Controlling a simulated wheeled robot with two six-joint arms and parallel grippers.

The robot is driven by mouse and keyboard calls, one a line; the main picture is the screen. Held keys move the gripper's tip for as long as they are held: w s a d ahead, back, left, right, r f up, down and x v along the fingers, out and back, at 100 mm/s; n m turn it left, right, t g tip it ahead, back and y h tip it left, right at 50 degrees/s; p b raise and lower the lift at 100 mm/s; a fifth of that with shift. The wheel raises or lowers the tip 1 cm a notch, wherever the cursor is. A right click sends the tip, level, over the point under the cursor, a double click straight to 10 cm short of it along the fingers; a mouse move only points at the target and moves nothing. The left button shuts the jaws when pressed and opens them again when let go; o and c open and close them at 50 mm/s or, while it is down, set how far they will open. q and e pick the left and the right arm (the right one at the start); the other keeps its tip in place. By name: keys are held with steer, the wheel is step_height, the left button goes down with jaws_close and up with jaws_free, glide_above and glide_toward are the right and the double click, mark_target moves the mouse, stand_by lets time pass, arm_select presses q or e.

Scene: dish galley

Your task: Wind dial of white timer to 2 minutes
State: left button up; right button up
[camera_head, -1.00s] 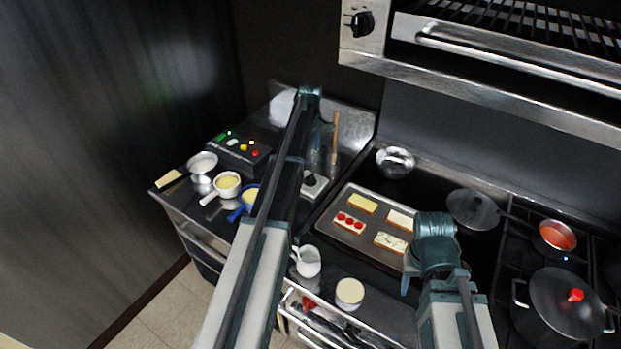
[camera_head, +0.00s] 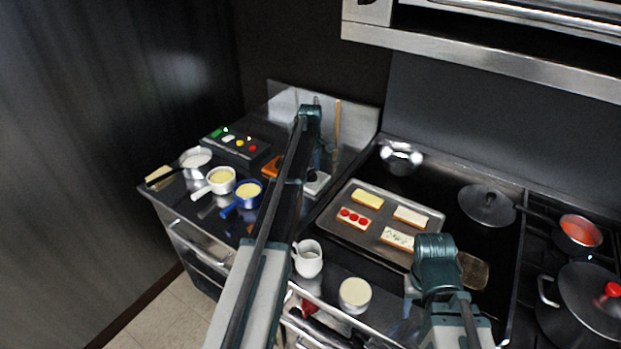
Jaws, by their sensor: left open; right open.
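The white timer (camera_head: 318,184), a small pale box with a dark dial, sits on the steel counter just left of the baking tray. My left arm crosses in front of its left side, and the dial's setting is too small to read. My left gripper (camera_head: 315,156) is open and points down from the teal wrist, above and close behind the timer; its fingertips are hard to make out, and I cannot tell whether they touch it. My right gripper (camera_head: 409,286) is open near the front right of the tray, with its fingers mostly hidden by its wrist.
An orange block (camera_head: 272,167) lies left of my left arm. A button box (camera_head: 236,148), white pan (camera_head: 221,181), blue pan (camera_head: 249,191), white jug (camera_head: 308,259) and cream-filled bowl (camera_head: 355,294) stand around. The baking tray (camera_head: 350,237) holds sandwiches. Pots stand at the right.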

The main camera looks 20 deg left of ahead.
arm_select(q)
steer(key=shift+f, duration=0.1)
arm_select(e)
steer(key=shift+f, duration=0.1)
arm_select(q)
steer(key=c, duration=1.4)
steer(key=shift+o, duration=0.2)
steer(key=shift+m, duration=0.4)
steer(key=m, duration=0.5)
steer(key=shift+m, duration=0.7)
steer(key=o, duration=1.4)
steer(key=shift+c, duration=0.2)
